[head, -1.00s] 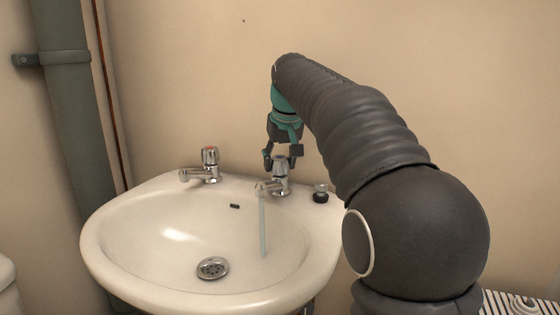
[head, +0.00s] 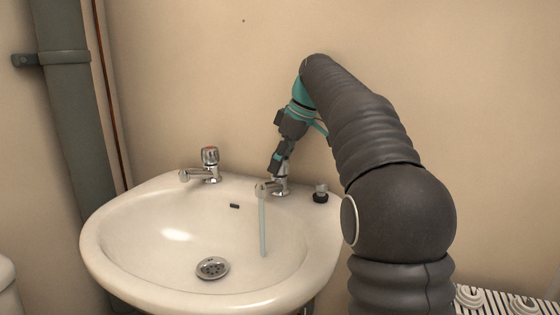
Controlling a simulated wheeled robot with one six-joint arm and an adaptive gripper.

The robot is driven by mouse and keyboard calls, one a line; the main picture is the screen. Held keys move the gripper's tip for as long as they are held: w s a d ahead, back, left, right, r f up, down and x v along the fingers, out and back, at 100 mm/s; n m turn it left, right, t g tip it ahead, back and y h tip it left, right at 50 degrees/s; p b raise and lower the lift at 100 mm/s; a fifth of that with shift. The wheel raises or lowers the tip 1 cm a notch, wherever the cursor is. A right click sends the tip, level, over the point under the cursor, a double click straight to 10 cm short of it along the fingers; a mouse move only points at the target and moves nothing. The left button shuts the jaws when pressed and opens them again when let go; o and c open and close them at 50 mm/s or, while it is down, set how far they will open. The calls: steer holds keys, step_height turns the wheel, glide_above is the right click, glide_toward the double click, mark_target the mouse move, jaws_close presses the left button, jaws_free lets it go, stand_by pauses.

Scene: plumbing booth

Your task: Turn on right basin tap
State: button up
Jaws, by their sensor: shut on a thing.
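The right basin tap (head: 269,188) is chrome and stands on the back right rim of the white basin (head: 120,262). A thin stream of water (head: 263,228) runs from its spout down into the bowl. My gripper (head: 281,170) is tilted and comes down from above onto the top of this tap. It is shut on the tap's handle, which is mostly hidden behind the fingers. The left basin tap (head: 209,165), with a red mark on top, stands apart on the back left rim.
A plug (head: 321,193) sits on the rim right of the tap. The drain (head: 212,268) is open in the bowl. A grey pipe (head: 75,150) runs up the left wall. A ribbed white surface (head: 500,302) lies at lower right.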

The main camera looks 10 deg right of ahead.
steer(key=shift+n+g, duration=0.5)
steer(key=shift+n, duration=0.8)
steer(key=o, duration=1.2)
steer(key=shift+c, duration=0.2)
steer(key=shift+d, duration=0.1)
steer(key=w+v, duration=0.1)
steer(key=v, duration=0.6)
steer(key=shift+s+d, duration=0.2)
steer(key=shift+s, duration=0.2)
steer(key=shift+r, duration=0.1)
steer(key=shift+s, duration=0.1)
